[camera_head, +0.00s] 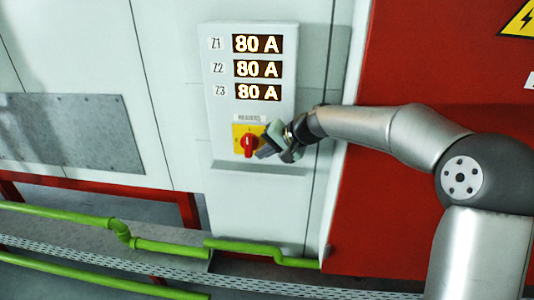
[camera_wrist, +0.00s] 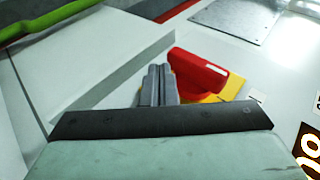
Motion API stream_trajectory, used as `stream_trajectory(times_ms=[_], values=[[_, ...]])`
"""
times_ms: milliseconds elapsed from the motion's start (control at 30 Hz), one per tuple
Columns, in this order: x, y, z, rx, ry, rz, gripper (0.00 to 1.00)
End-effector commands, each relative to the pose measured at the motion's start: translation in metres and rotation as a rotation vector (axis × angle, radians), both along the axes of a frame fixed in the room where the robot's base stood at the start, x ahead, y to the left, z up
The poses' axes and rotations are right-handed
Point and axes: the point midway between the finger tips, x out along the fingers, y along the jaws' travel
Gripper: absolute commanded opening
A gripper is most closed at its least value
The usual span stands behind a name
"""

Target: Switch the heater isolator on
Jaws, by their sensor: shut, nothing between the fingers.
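The heater isolator is a red rotary handle (camera_head: 249,145) on a yellow plate (camera_head: 238,131), low on a pale grey panel box under a "HEATERS" label. In the head view the handle stands roughly upright. It also shows in the wrist view as a red handle (camera_wrist: 198,72) on the yellow plate (camera_wrist: 232,88). My gripper (camera_head: 262,153) is at the right side of the handle. In the wrist view its grey fingers (camera_wrist: 160,82) are together, empty, close beside the handle. I cannot tell whether they touch it.
Three displays, Z1 (camera_head: 258,44), Z2 (camera_head: 258,68) and Z3 (camera_head: 258,92), each read 80 A above the isolator. A red cabinet (camera_head: 400,230) stands at the right. Green pipes (camera_head: 165,246) run below. The wall left of the box is flat, with a grey plate (camera_head: 85,130).

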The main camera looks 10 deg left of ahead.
Motion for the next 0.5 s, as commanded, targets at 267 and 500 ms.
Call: stream_trajectory(times_ms=[267, 500], values=[[0.0003, 0.0018, -0.0083, 0.0, 0.0, -0.001, 0.0], [0.0001, 0.0032, -0.0103, 0.0, -0.001, -0.001, 0.0]])
